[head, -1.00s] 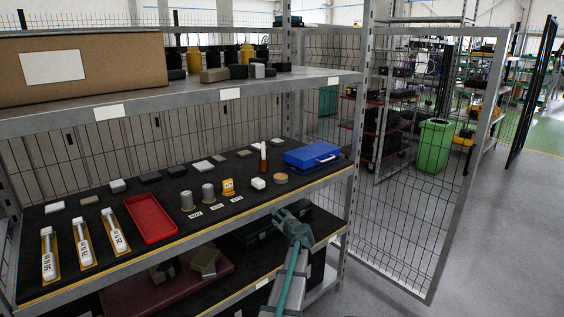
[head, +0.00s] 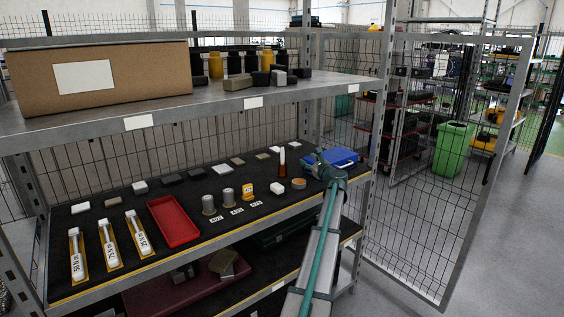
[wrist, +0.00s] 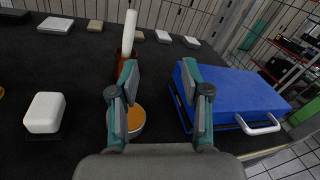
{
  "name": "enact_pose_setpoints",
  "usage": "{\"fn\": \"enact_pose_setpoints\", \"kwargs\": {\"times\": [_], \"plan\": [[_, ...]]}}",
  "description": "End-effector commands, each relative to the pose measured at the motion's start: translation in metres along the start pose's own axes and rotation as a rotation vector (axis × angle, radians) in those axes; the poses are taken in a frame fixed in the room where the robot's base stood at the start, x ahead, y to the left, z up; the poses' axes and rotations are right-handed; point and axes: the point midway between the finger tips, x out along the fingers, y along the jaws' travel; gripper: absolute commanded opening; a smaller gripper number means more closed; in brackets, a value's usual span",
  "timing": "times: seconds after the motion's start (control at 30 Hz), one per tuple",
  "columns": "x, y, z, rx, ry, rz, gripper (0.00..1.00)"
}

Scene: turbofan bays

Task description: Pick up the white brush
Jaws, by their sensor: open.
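A white block with rounded edges and a dark underside (wrist: 45,112) stands on the black shelf mat at the left of the wrist view. It may be the white brush, but its bristles are not clear. It also shows in the head view (head: 276,188). A slim white piece (wrist: 130,32) stands upright in a brown holder behind my left finger. My gripper (wrist: 160,88) is open and empty, to the right of the white block. In the head view my gripper (head: 322,160) is at the shelf's right end, partly covering the blue case.
The blue case (wrist: 230,95) is just right of my fingers. An orange-topped round tin (wrist: 136,118) is partly hidden by my left finger. A red tray (head: 173,220), grey cylinders and several white-handled tools stand farther left. The upper shelf (head: 200,112) hangs above.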

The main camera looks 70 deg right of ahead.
Motion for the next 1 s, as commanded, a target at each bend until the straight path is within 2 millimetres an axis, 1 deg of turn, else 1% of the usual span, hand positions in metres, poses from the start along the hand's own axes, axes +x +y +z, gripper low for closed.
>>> {"fn": "enact_pose_setpoints", "kwargs": {"times": [0.03,0.1,0.2,0.27,0.37,0.63,0.7,0.87,1.0], "plan": [[0.016,0.009,-0.003,0.071,-0.004,0.017,0.47],[0.03,0.022,-0.009,0.168,-0.01,0.033,0.47],[0.045,0.036,-0.016,0.27,-0.013,0.051,0.47],[0.05,0.04,-0.018,0.301,-0.014,0.055,0.47],[0.06,0.042,-0.018,0.318,-0.015,0.058,0.47],[0.097,0.043,-0.017,0.315,-0.015,0.058,0.47],[0.103,0.044,-0.017,0.315,-0.014,0.057,0.47],[0.11,0.045,-0.016,0.314,-0.014,0.057,0.47],[0.126,0.043,-0.013,0.314,-0.014,0.058,0.47]]}}
